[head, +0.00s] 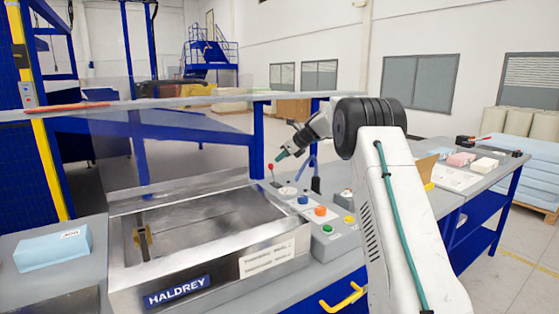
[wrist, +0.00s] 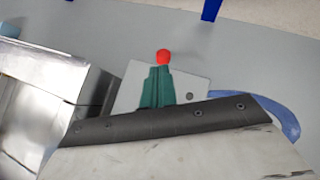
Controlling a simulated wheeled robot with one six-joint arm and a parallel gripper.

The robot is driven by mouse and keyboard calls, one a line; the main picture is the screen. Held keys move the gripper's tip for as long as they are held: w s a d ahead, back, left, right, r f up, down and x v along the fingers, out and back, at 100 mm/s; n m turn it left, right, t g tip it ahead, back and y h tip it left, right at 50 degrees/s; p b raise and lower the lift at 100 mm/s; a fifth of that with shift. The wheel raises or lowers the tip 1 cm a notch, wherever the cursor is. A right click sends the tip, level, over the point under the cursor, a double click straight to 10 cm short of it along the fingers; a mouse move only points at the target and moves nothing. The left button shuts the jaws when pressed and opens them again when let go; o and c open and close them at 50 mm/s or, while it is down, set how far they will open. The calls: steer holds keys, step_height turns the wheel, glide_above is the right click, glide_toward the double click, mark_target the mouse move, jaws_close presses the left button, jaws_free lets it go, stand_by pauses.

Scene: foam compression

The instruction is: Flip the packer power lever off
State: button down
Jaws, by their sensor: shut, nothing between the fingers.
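The packer power lever has a red ball knob (head: 271,166) on a thin stem that stands roughly upright at the back of the grey control panel (head: 327,241). In the wrist view the red knob (wrist: 163,57) shows just beyond my teal fingertips. My gripper (head: 282,156) is shut and empty, pointing down-left, close to the knob and slightly above and right of it. In the wrist view my gripper (wrist: 158,70) overlaps the lever's light base plate (wrist: 190,87) and hides the stem. I cannot tell whether the fingers touch the knob.
The panel carries blue, orange, green and yellow buttons. The steel HALDREY packer basin (head: 200,249) lies left of the panel, with a blue foam block (head: 53,247) beyond it. A yellow handle (head: 344,297) is at the front. Foam pieces (head: 461,159) lie on the right bench.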

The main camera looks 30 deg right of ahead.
steer(key=s+d+r, duration=0.2)
steer(key=r, duration=0.3)
steer(key=s+d+r, duration=0.2)
steer(key=d+r, duration=0.1)
steer(key=r, duration=0.3)
steer(key=shift+r, duration=0.2)
stand_by(0.4)
